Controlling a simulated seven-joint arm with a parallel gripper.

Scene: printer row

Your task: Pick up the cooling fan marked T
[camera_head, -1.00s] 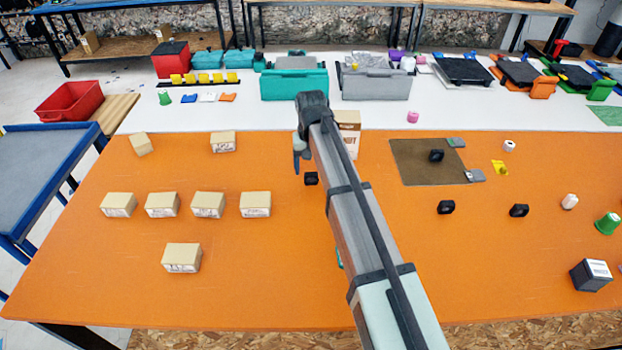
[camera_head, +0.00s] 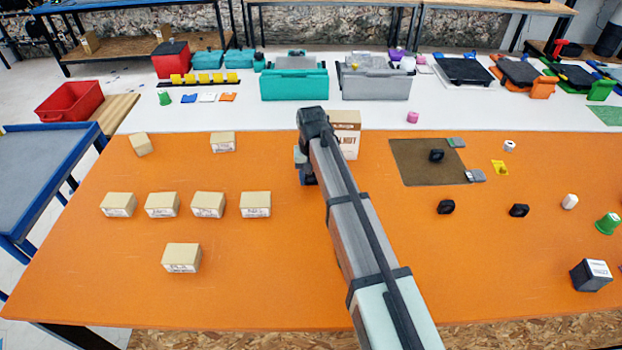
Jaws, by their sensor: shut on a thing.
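My gripper (camera_head: 308,178) is at the left of the tall cardboard box, low over the orange table. It is shut on a small black cooling fan, which is mostly hidden by the gripper and hard to tell from it. Similar black cooling fans stand to the right: one on the brown mat (camera_head: 436,155), one in front of the mat (camera_head: 446,207) and one further right (camera_head: 519,210). No letter can be read on any fan, so I cannot tell which is marked T.
A tall cardboard box (camera_head: 346,133) stands just behind my gripper. Several small labelled boxes (camera_head: 256,204) stand on the left of the orange table (camera_head: 240,300). A dark box (camera_head: 591,275) and a green cup (camera_head: 607,223) are at the right.

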